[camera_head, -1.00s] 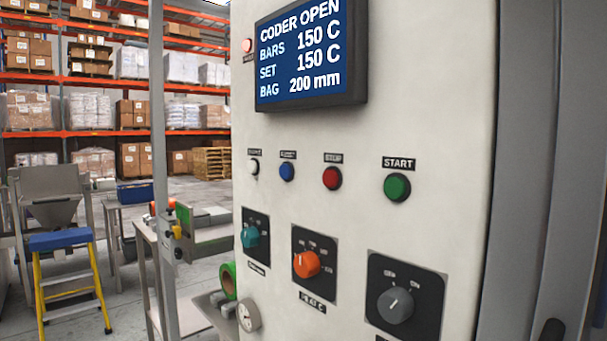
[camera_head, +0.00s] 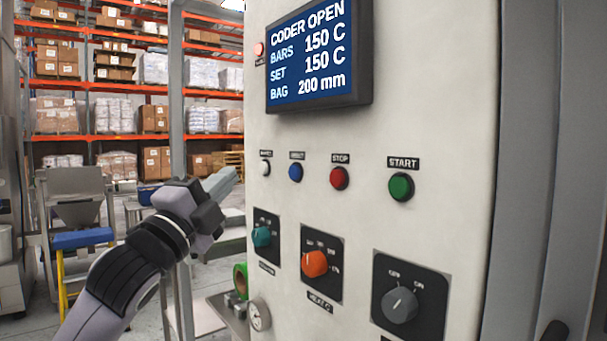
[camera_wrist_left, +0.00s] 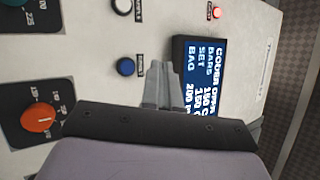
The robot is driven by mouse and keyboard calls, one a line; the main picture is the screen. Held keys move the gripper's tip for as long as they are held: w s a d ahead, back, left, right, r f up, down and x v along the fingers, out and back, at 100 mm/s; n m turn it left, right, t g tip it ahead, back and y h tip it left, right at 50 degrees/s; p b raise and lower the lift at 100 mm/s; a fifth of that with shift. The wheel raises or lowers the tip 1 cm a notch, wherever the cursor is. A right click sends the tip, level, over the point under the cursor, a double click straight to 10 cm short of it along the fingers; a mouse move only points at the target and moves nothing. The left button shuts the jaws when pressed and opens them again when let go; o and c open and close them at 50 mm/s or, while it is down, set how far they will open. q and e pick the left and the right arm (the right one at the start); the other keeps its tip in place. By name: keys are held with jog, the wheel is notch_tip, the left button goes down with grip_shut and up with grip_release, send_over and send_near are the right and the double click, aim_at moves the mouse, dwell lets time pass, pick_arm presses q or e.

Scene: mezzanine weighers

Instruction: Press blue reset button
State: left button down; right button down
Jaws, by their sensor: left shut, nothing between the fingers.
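The blue reset button (camera_head: 295,172) is on the white control panel (camera_head: 440,130), between a white button and the red stop button. It also shows in the left wrist view (camera_wrist_left: 126,67), left of my fingers. My left gripper (camera_head: 226,176) is shut and empty, left of the panel in the head view, with its fingers pointing towards the panel's button row. In the left wrist view its closed fingers (camera_wrist_left: 163,85) lie between the blue button and the display. They look apart from the button. My right gripper is not in view.
The panel also carries the white button (camera_head: 265,168), red stop button (camera_head: 339,178), green start button (camera_head: 400,186), a teal knob (camera_head: 262,236), an orange knob (camera_head: 314,263) and a grey knob (camera_head: 399,305). The display (camera_head: 318,55) reads "CODER OPEN". A gauge (camera_head: 259,314) sits low.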

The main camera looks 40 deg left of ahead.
pick_arm(q)
jog(key=shift+r, duration=0.1)
dwell(0.3)
jog(key=p, duration=0.3)
send_near(291, 161)
notch_tip(291, 161, up, 2)
jog(key=w+a, duration=0.1)
jog(key=a, duration=0.1)
jog(key=shift+w+d, duration=0.25)
jog(key=shift+w, duration=0.2)
jog(key=shift+w+d, duration=0.25)
jog(key=shift+w, duration=0.2)
jog(key=shift+w+r, duration=0.1)
dwell(1.0)
jog(key=shift+w+d, duration=0.1)
jog(key=shift+w, duration=0.2)
jog(key=shift+w+d+p, duration=0.1)
jog(key=shift+w+p, duration=0.25)
jog(key=shift+w, duration=0.05)
dwell(0.6)
dwell(0.3)
jog(key=shift+s+a, duration=0.2)
jog(key=shift+s, duration=0.6)
